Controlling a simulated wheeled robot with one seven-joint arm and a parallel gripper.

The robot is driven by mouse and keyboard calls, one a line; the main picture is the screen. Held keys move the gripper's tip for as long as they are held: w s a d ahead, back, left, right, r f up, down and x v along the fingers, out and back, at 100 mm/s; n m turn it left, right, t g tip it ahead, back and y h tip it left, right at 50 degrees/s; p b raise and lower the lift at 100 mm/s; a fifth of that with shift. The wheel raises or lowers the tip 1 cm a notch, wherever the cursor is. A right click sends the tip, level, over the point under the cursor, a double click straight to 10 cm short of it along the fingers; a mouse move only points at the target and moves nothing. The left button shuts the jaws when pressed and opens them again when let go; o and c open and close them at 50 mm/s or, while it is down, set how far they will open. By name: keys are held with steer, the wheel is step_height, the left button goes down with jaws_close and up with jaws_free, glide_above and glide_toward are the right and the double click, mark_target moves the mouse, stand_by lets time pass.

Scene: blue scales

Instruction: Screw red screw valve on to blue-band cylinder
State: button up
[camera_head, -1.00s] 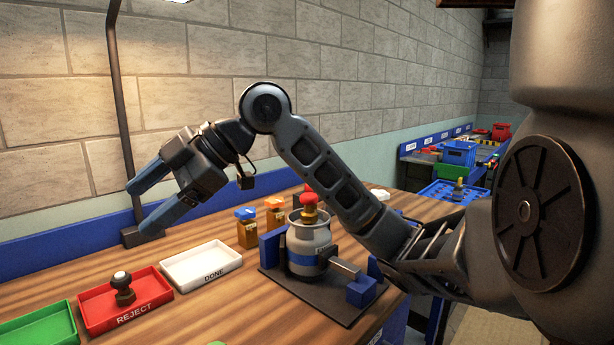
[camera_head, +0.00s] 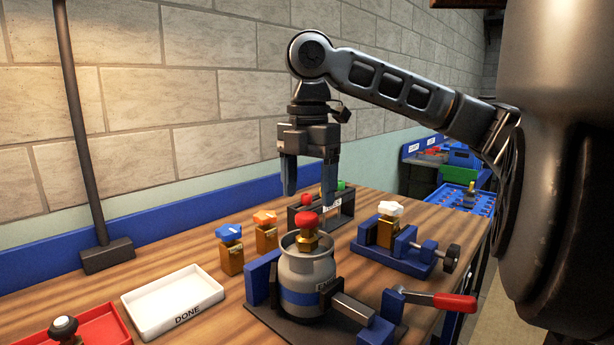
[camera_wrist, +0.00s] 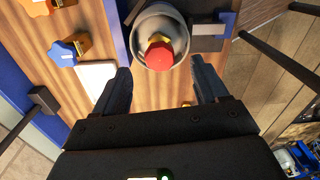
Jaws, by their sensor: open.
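The blue-band cylinder (camera_head: 303,283) is a grey canister standing upright in a dark fixture with blue clamp blocks. The red screw valve (camera_head: 306,222), a red knob on a brass body, sits upright at the cylinder's top opening; I cannot tell how deeply it is seated. My gripper (camera_head: 309,192) points down above and behind the valve, open and empty. In the wrist view the red knob (camera_wrist: 159,56) and the cylinder rim (camera_wrist: 184,72) lie ahead of the spread fingers (camera_wrist: 163,88), roughly centred between them, not gripped.
Blue-topped (camera_head: 229,248) and orange-topped (camera_head: 265,231) brass valves stand left of the cylinder. A white-topped valve (camera_head: 388,225) sits in a blue vise at right. A white DONE tray (camera_head: 150,303) and red tray (camera_head: 105,328) lie left. A red-handled clamp lever (camera_head: 440,300) projects at right.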

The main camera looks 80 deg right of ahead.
mark_target(310, 213)
steer(key=shift+d+f, duration=0.15)
steer(key=shift+f, duration=3.7)
steer(key=c, duration=1.2)
steer(key=shift+o, duration=0.2)
steer(key=m+p, duration=0.2)
steer(key=m, duration=0.3)
steer(key=shift+r, duration=0.15)
steer(key=m+p, duration=0.2)
steer(key=m, duration=0.3)
steer(key=shift+p, duration=0.4)
steer(key=m+p, duration=0.2)
steer(key=m, duration=0.3)
steer(key=shift+p, duration=0.3)
steer(key=shift+c, duration=0.2)
steer(key=shift+s+d+m+p, duration=0.15)
steer(key=shift+m+p, duration=1.5)
steer(key=shift+m, duration=0.95)
